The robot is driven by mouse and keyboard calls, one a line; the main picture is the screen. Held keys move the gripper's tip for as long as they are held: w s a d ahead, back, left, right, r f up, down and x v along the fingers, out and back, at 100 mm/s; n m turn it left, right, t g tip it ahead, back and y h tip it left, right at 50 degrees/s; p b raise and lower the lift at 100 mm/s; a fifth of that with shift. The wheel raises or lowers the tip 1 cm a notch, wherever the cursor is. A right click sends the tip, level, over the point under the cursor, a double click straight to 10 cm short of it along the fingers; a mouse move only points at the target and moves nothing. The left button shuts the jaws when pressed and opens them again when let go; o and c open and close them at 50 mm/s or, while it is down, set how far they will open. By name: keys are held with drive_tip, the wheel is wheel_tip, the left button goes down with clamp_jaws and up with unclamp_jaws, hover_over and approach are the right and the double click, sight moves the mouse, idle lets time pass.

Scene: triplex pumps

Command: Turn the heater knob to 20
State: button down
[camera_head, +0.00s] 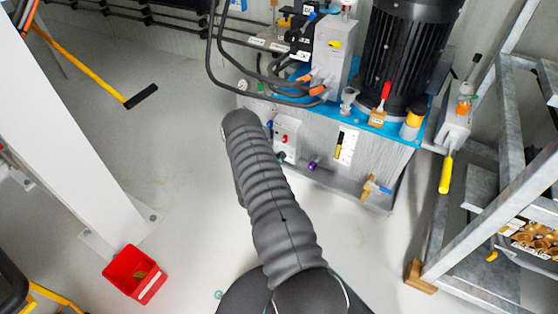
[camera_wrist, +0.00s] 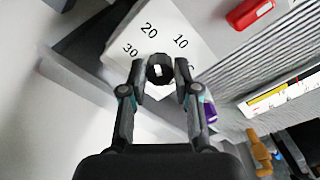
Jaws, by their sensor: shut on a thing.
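The heater knob (camera_wrist: 158,68) is a small dark round knob with a white mark, in the wrist view. It sits on a white dial plate (camera_wrist: 177,22) with the printed numbers 10, 20 and 30; a further number is partly covered by a finger. My gripper (camera_wrist: 160,73) is shut on the knob, one finger at each side. Which number the white mark points at is not clear. In the head view, a white box with a red part (camera_head: 287,134) stands beside my arm. My fingers cannot be made out there.
A purple part (camera_wrist: 209,112), a level gauge (camera_wrist: 285,94) and an orange valve handle (camera_wrist: 261,152) lie to the right of my gripper in the wrist view. In the head view, a red bin (camera_head: 133,275) stands at lower left and a metal frame (camera_head: 492,212) at right. Open floor lies left of my arm.

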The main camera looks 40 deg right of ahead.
drive_tip(key=shift+w, duration=0.15)
drive_tip(key=c, duration=0.8)
unclamp_jaws()
drive_tip(key=shift+c, duration=0.2)
drive_tip(key=v, duration=1.2)
